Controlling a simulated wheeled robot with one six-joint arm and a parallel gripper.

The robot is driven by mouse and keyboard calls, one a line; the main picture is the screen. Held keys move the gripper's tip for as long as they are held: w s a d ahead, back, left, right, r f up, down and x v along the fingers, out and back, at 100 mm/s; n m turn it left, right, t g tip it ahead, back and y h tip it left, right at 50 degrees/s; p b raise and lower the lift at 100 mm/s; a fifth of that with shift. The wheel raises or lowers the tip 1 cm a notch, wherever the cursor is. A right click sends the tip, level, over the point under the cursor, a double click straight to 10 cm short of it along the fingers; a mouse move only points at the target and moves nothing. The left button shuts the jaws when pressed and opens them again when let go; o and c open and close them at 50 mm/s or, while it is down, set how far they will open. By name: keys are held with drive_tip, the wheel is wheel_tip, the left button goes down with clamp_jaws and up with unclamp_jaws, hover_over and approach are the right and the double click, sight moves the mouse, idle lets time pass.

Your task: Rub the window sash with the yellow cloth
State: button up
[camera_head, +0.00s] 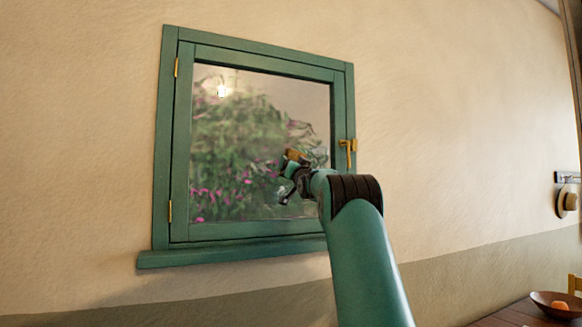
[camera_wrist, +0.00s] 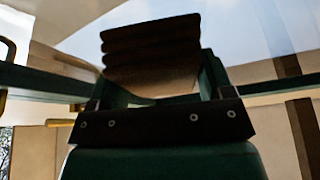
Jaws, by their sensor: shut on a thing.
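The window sash (camera_head: 182,150) is a green wooden frame around a glass pane (camera_head: 235,140), set in a green outer frame on the wall; it looks closed. My gripper (camera_head: 292,166) is in front of the lower right part of the pane. It is shut on the yellow cloth (camera_head: 295,154), a small yellow-brown patch at its tip. I cannot tell whether the cloth touches the glass or the sash. My arm hides part of the sash's lower right.
A brass handle (camera_head: 348,152) sits on the window's right side, with brass hinges (camera_head: 176,67) on the left. A green sill (camera_head: 230,257) juts out below. A hat (camera_head: 567,200) hangs at far right, above a table with a bowl (camera_head: 556,306). The wall left of the window is clear.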

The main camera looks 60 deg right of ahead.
drive_tip(key=shift+d+f, duration=0.1)
drive_tip(key=shift+f, duration=0.1)
drive_tip(key=shift+s+a+r+b, duration=0.1)
drive_tip(key=shift+s+a+b, duration=0.45)
drive_tip(key=shift+s+b, duration=0.4)
drive_tip(key=shift+s+a+f+b, duration=0.1)
drive_tip(key=shift+s+a+b, duration=0.5)
drive_tip(key=shift+b, duration=0.6)
drive_tip(key=shift+s+a+r+b, duration=0.1)
drive_tip(key=shift+s+a+b, duration=0.35)
drive_tip(key=shift+s+b, duration=0.55)
drive_tip(key=shift+w, duration=0.1)
drive_tip(key=s+b, duration=0.1)
drive_tip(key=s+a+b, duration=0.1)
drive_tip(key=shift+s+a+b, duration=0.3)
drive_tip(key=shift+b, duration=0.05)
